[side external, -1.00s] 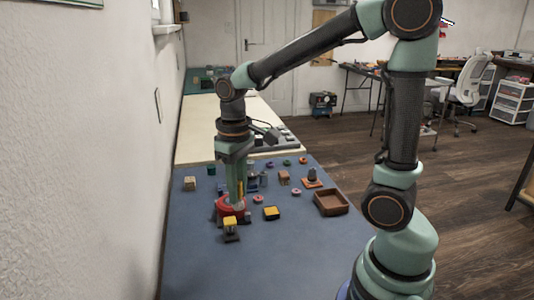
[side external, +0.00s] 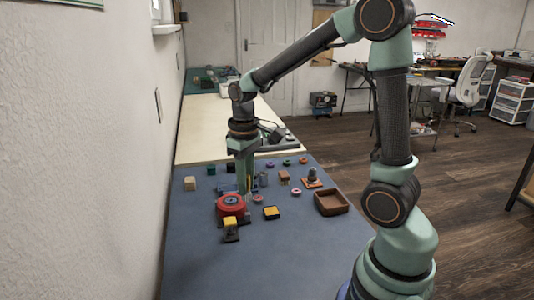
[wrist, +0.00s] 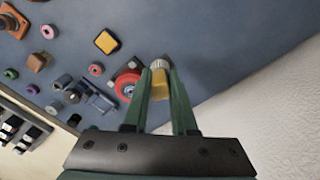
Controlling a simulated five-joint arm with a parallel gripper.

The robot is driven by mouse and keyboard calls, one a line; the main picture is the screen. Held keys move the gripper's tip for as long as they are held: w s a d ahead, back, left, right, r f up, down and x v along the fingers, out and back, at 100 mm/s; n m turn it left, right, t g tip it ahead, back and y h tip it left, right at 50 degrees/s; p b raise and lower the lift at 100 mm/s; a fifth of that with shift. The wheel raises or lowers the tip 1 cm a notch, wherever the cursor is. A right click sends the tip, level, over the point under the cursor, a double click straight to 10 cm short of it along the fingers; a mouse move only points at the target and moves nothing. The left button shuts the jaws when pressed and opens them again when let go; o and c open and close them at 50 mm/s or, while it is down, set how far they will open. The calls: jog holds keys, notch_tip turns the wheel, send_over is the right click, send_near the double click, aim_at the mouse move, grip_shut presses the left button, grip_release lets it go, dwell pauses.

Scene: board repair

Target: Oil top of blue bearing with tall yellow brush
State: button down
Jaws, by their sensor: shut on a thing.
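My gripper (side external: 249,192) is shut on the tall yellow brush (wrist: 158,90). In the wrist view the brush's yellow handle lies between the green fingers, with a pale ridged end beyond it. In the side view only a thin yellow strip of it shows, and the gripper points down just behind and right of a red round part. A blue-grey part (wrist: 101,104), perhaps the blue bearing, is left of the fingers in the wrist view. It is partly hidden behind the gripper in the side view, where I cannot make out its top. The brush appears apart from it.
The red round part (side external: 229,206) stands close to my gripper. A yellow-topped block (side external: 231,226) and a yellow pad (side external: 271,212) are in front. A brown tray (side external: 330,203) is to the right. Small rings and blocks lie behind. The front of the blue mat (side external: 250,265) is clear.

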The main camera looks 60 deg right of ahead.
jog(key=d+f, duration=0.5)
jog(key=d, duration=0.7)
jog(key=shift+w+d+f, duration=0.1)
jog(key=shift+f, duration=1.45)
jog(key=shift+d+f, duration=0.1)
jog(key=shift+f, duration=1.45)
jog(key=shift+f, duration=0.6)
notch_tip(320, 180, up, 7)
jog(key=shift+r, duration=0.1)
dwell(0.3)
